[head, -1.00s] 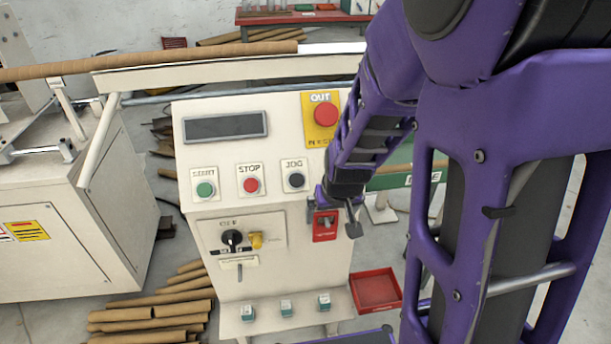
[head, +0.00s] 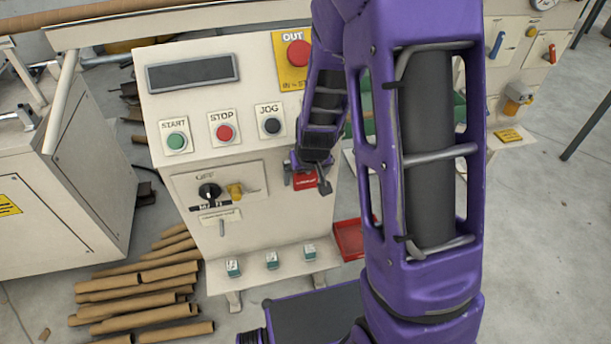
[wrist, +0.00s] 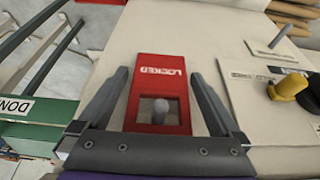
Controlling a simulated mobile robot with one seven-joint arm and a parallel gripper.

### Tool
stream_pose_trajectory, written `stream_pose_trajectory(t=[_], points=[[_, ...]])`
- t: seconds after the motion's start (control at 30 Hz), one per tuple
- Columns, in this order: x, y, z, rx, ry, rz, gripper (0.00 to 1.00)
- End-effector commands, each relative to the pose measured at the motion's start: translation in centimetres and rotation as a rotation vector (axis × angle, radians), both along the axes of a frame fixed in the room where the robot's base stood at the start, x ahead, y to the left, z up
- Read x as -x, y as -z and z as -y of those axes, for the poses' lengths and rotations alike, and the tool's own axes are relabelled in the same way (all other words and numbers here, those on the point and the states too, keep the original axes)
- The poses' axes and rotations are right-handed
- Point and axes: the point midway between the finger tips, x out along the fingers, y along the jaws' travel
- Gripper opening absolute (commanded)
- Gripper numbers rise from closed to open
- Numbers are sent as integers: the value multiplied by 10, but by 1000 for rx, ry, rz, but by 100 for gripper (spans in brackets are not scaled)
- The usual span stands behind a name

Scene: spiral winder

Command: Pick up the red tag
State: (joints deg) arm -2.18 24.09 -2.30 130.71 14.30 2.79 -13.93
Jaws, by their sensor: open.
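The red tag (wrist: 158,82) hangs on the cream front panel of the control console, with white lettering on it and a square window. A grey peg (wrist: 160,112) shows through that window. In the head view the red tag (head: 308,181) is partly hidden behind my gripper (head: 308,182), on the right side of the panel. In the wrist view my gripper (wrist: 158,95) is open. One finger is on each side of the tag, and a gap shows on both sides.
The cream console (head: 240,280) carries start, stop and jog buttons, a black rotary switch (head: 209,194) and a yellow key or padlock (head: 235,191). A red tray (head: 349,240) lies low behind my arm. Cardboard tubes (head: 140,290) lie on the floor at left.

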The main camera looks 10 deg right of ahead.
Motion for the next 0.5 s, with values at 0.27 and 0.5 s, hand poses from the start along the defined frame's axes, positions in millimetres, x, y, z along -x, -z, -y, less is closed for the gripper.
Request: stream_pose_trajectory(t=[0.27,0.5], points=[[0,0,0,0,0,0,62],[0,-1,0,0,0,0,19]])
